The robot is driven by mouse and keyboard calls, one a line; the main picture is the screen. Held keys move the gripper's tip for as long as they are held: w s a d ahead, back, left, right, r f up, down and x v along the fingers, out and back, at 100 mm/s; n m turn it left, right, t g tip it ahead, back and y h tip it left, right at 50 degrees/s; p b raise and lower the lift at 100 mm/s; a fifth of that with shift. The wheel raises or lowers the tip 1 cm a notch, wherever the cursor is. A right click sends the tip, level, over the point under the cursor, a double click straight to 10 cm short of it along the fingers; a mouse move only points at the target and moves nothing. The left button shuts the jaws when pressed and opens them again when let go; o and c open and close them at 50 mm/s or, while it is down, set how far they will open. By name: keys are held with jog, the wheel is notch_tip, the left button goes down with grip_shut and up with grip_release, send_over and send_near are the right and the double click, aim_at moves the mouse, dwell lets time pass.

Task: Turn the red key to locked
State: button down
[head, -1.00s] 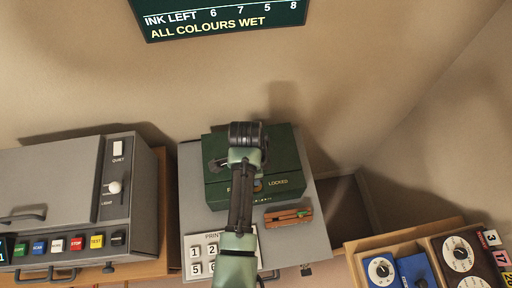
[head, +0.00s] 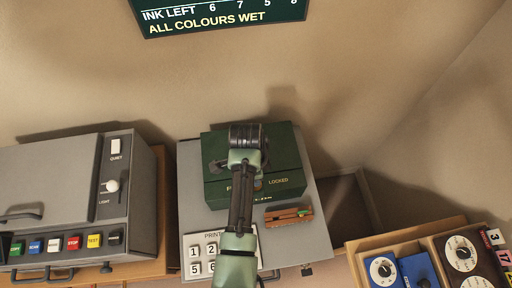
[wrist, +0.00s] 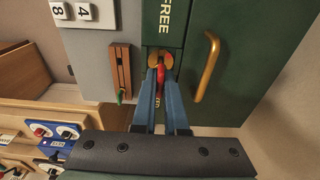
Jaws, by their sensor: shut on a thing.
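The red key (wrist: 168,60) sits in a round brass lock plate (wrist: 153,57) on the green cabinet (wrist: 218,20), seen in the wrist view. My gripper (wrist: 161,74) is shut on the key, its blue fingers on either side of it. The word FREE (wrist: 166,16) is above the key in this view. Letters below are mostly hidden by the fingers, and the key's exact angle is hard to tell. In the head view the green cabinet (head: 288,150) shows the word LOCKED (head: 278,182) on the right. My arm hides the key and gripper there.
A brass handle (wrist: 207,66) is close to the right of my fingers. A wooden piece with a green part (wrist: 122,72) is on the left. The head view shows number buttons (head: 205,252), a grey machine (head: 70,190) at left and blue dial units (head: 383,270) at lower right.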

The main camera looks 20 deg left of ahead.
jog(key=shift+f+b, duration=0.7)
jog(key=shift+f, duration=0.25)
dwell(0.6)
jog(key=shift+r, duration=0.1)
jog(key=shift+m, duration=1)
jog(key=shift+m+p, duration=0.3)
jog(key=shift+m, duration=0.5)
jog(key=m, duration=0.3)
jog(key=shift+f+m+g, duration=0.2)
jog(key=shift+m+g, duration=0.1)
